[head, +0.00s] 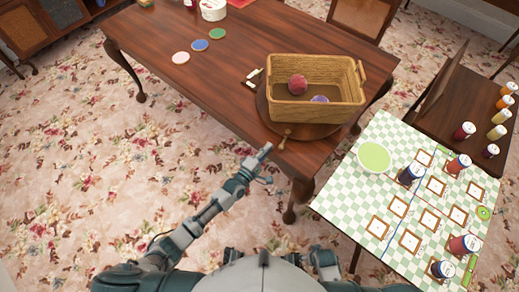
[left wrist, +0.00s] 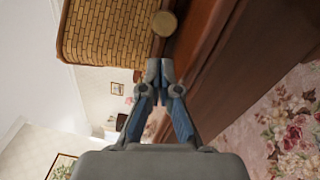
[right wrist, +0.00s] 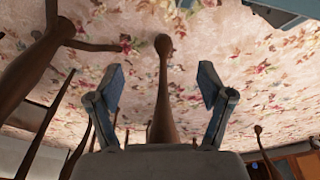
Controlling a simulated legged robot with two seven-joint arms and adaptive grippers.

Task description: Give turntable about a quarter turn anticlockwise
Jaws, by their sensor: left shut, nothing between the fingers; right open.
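The turntable (head: 312,131) is a dark round wooden disc near the front right corner of the brown table. A wicker basket (head: 318,111) stands on it, holding a red ball-like thing (head: 297,84) and a purple thing (head: 319,99). A small knobbed peg (head: 286,134) is at the disc's front edge; its round end shows in the left wrist view (left wrist: 163,23). My left gripper (head: 266,148) is shut and empty, just left of the peg and apparently apart from it. My right gripper (right wrist: 162,82) is open and empty below table height, with a table leg beyond its fingers.
Three coasters (head: 199,45) and a white tub (head: 213,10) are on the table's far left part. A checked game table (head: 334,188) with a green bowl (head: 374,157) and several jars stands at right. The table's front middle is clear.

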